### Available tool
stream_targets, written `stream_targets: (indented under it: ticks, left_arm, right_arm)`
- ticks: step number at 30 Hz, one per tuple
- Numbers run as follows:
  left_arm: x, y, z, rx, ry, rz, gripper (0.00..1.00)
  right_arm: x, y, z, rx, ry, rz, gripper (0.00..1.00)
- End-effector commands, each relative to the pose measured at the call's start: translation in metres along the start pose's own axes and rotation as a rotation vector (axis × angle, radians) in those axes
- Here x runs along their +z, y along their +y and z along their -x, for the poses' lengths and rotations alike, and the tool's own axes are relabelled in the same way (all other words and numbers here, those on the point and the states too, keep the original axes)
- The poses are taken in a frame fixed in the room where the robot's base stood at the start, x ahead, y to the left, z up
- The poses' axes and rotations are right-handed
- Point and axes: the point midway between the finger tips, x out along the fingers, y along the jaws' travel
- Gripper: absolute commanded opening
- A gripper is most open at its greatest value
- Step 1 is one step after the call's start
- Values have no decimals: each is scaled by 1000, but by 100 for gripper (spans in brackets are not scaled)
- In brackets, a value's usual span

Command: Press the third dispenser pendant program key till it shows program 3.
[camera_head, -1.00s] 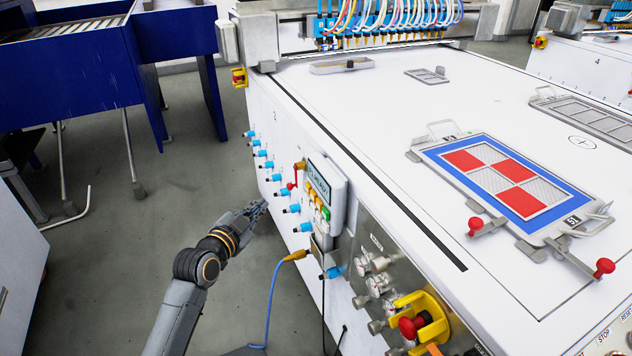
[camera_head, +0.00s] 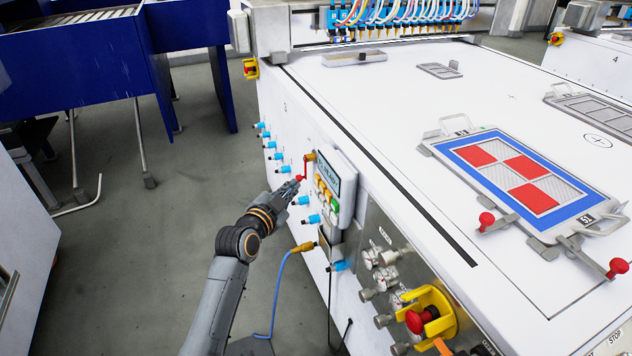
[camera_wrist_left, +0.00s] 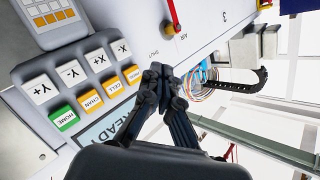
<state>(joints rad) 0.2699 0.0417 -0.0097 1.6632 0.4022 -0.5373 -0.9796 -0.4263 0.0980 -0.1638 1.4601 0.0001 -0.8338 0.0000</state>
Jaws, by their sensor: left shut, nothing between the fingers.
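The pendant (camera_head: 334,188) is mounted on the front side of the white machine, with a display and coloured keys. In the left wrist view the pendant shows white axis keys, a green HOME key and orange keys. The orange program key (camera_wrist_left: 132,75) is at the row's end, its label small. The display (camera_wrist_left: 118,125) reads "READY" in part; my gripper hides some of it, and no program number is legible. My left gripper (camera_head: 297,184) is shut and empty, in front of the pendant's left side. In the left wrist view its fingertips (camera_wrist_left: 163,70) appear beside the program key; contact cannot be told. My right gripper is not in view.
A red air lever (camera_wrist_left: 174,16) is close to the fingertips. Blue fittings (camera_head: 314,219) stick out along the machine side. A yellow-collared red stop button (camera_head: 421,319) is lower right. A blue cable (camera_head: 279,290) hangs below the pendant.

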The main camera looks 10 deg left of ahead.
Motion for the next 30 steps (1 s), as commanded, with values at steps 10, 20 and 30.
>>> stream_targets:
  ticks: [10,20,30]
  left_arm:
    - [-14,13,-19,0,0,0,0]
    - [-14,14,-20,0,1,0,0]
    - [-14,14,-19,0,1,0,0]
  right_arm:
    - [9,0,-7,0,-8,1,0]
    - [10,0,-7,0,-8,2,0]
    - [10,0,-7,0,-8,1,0]
